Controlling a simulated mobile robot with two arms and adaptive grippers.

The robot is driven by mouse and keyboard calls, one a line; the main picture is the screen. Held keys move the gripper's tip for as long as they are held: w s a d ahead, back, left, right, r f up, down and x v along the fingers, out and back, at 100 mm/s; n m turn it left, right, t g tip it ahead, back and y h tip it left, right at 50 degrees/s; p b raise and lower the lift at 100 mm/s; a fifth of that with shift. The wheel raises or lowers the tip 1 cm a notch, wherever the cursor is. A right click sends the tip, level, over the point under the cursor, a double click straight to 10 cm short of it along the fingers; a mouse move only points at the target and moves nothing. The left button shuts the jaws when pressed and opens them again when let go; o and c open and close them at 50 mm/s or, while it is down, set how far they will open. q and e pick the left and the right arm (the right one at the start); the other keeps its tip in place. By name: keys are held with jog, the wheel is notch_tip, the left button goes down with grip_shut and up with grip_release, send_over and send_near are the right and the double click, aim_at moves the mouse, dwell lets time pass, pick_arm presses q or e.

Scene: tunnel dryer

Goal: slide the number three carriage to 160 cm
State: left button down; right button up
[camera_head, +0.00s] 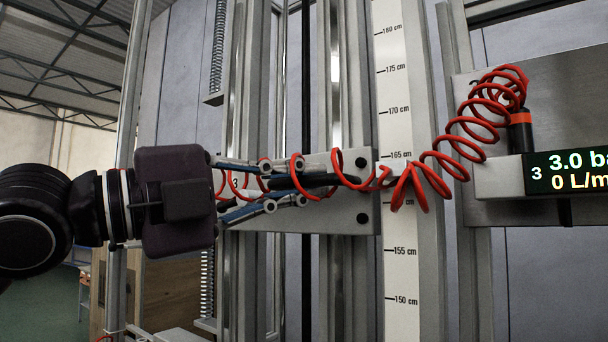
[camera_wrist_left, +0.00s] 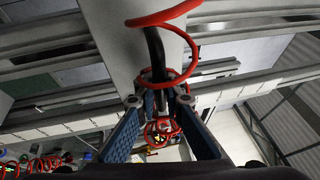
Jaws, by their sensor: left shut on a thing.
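The number three carriage (camera_head: 345,215) is a grey plate on vertical rails in the head view, with a small "3" at its left. Its pale pointer tab reaches the scale (camera_head: 399,275) a little below the 165 cm mark. The 160 cm mark is hidden behind the red coil. My left gripper (camera_head: 286,183) comes in from the left, level in front of the plate, its blue fingers shut on a black handle (camera_head: 325,180) of the carriage. In the left wrist view the black handle (camera_wrist_left: 154,50) runs in between the fingertips (camera_wrist_left: 158,100). My right gripper is not in view.
A red coiled hose (camera_head: 465,135) loops from the carriage across the scale to a fitting at the right. A display (camera_head: 566,171) there reads 3, about 3.0 ba and 0 L/m, cut off at the edge. Vertical rails stand left and right of the scale.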

pick_arm(q)
jog(key=shift+d+f, duration=0.2)
jog(key=shift+f, duration=1.15)
jog(key=c, duration=2.5)
grip_release()
jog(key=o, duration=0.5)
jog(key=shift+s+a, duration=0.1)
jog(key=shift+a, duration=0.15)
jog(key=shift+r, duration=0.2)
jog(key=shift+a, duration=0.1)
jog(key=v, duration=1.2)
jog(key=shift+r, duration=0.1)
